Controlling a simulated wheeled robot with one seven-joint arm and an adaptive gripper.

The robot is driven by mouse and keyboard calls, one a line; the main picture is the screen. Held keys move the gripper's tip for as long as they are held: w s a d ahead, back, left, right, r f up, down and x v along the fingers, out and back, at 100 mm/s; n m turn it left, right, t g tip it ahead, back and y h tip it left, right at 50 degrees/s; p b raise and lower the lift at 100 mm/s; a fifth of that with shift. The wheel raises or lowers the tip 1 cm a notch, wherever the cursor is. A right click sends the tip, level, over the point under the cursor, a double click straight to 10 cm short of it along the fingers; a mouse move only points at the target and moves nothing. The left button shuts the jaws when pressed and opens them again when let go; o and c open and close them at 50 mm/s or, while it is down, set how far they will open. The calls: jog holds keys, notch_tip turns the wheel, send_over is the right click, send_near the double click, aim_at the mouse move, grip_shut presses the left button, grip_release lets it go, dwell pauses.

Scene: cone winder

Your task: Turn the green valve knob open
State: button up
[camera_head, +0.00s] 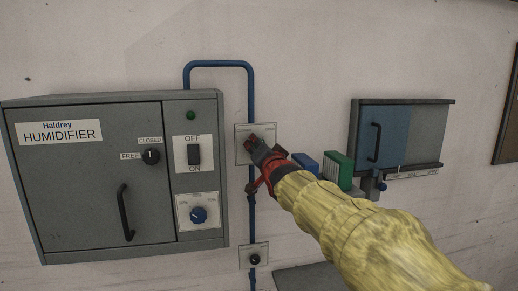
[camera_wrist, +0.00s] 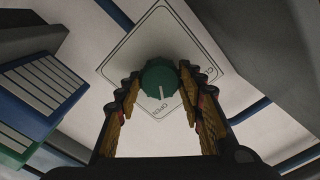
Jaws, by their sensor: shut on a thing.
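The green valve knob (camera_wrist: 160,78) sits on a pale square plate (camera_wrist: 133,52) in the wrist view. Its white line points down in that view, toward small lettering that seems to read OPEN. My gripper (camera_wrist: 160,92) has one finger on each side of the knob and is shut on it. In the head view, my gripper (camera_head: 258,150) is at the wall plate (camera_head: 241,158) on the blue pipe and hides the knob there.
The grey humidifier cabinet (camera_head: 70,170) with a handle and switches stands left of the plate. Blue and green box-like things (camera_head: 338,169) and a wall cabinet (camera_head: 420,135) are to the right. A smaller black knob (camera_head: 254,259) is below on the pipe.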

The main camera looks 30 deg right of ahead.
jog(key=shift+m, duration=1)
jog(key=o, duration=1.2)
jog(key=shift+c, duration=0.2)
jog(key=v, duration=1.2)
